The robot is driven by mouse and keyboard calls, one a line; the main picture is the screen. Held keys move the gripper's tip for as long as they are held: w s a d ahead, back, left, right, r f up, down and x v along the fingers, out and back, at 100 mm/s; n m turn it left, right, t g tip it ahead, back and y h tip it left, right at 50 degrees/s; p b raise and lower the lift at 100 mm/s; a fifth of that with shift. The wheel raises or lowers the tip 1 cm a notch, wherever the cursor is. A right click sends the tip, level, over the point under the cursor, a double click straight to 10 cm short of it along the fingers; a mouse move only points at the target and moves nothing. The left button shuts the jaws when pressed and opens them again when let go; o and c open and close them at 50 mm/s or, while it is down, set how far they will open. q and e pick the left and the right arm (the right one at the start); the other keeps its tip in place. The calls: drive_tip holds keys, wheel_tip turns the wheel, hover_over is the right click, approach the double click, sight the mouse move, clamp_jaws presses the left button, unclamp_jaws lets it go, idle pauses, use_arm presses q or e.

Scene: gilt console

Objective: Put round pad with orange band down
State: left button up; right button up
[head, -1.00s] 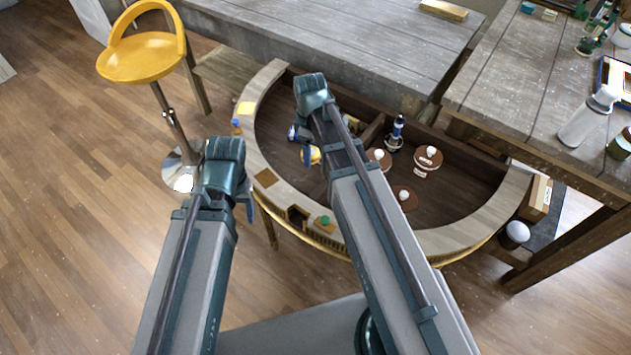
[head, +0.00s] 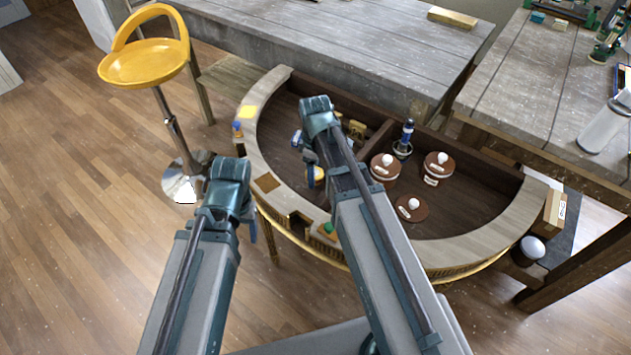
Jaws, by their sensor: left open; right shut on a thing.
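The round pad with orange band (head: 318,173) shows as a small yellow-orange and pale round piece at my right gripper, partly hidden by the arm. My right gripper (head: 311,170) is shut on it, over the left compartment of the half-round console (head: 480,238). Whether the pad touches the compartment floor cannot be told. My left gripper (head: 250,226) is open and empty, left of the console's front rim; its jaws are mostly hidden behind its wrist.
Brown round pieces with white knobs (head: 438,165) and a dark blue-topped tool (head: 405,138) stand right of the divider (head: 378,140). A blue-white item (head: 296,138) and brass-coloured pieces (head: 356,129) are in the left part. A yellow stool (head: 145,62) stands left.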

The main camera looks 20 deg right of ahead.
drive_tip(key=shift+f+b, duration=0.95)
drive_tip(key=shift+f, duration=0.45)
drive_tip(key=shift+f, duration=0.2)
drive_tip(key=o, duration=1.2)
drive_tip(key=shift+r, duration=0.1)
wheel_tip(320, 180, up, 12)
drive_tip(key=p, duration=1.2)
drive_tip(key=shift+r, duration=0.15)
drive_tip(key=s+a+m, duration=0.2)
drive_tip(key=s+a, duration=0.1)
drive_tip(key=s, duration=0.1)
drive_tip(key=s+a+m, duration=0.2)
drive_tip(key=s+a, duration=0.2)
drive_tip(key=s, duration=0.1)
drive_tip(key=s+a+m+h, duration=0.1)
drive_tip(key=s+a+m, duration=0.2)
drive_tip(key=s, duration=0.2)
drive_tip(key=shift+a, duration=0.35)
